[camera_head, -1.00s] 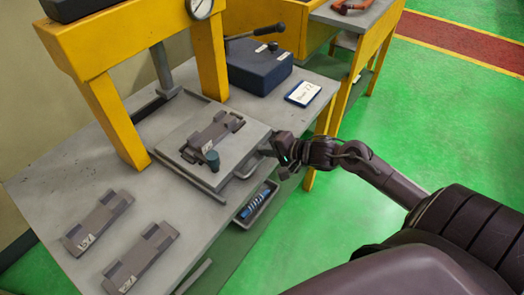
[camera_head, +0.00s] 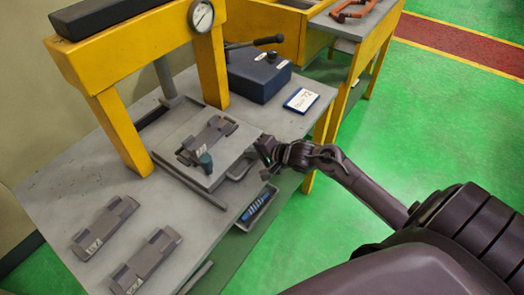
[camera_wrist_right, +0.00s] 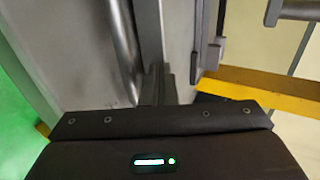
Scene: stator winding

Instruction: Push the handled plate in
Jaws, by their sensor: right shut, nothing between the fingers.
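The handled plate (camera_head: 232,143) is a flat grey slab on the table, partly under the yellow press frame (camera_head: 118,130). Its grey bar handle (camera_head: 241,169) stands out at the near right side. My right gripper (camera_head: 263,149) is shut and empty, at the plate's right edge by the handle. Whether it touches is too small to tell. In the right wrist view, my dark gripper body fills the bottom, and grey metal parts lie close ahead. My left gripper is not in view.
Two grey fixtures (camera_head: 106,227) (camera_head: 146,261) lie at the table's near left. A dark blue box with a lever (camera_head: 258,75) and a labelled card (camera_head: 301,100) stand at the back right. A small tray (camera_head: 257,207) holds a blue item below the table edge. Green floor is free at right.

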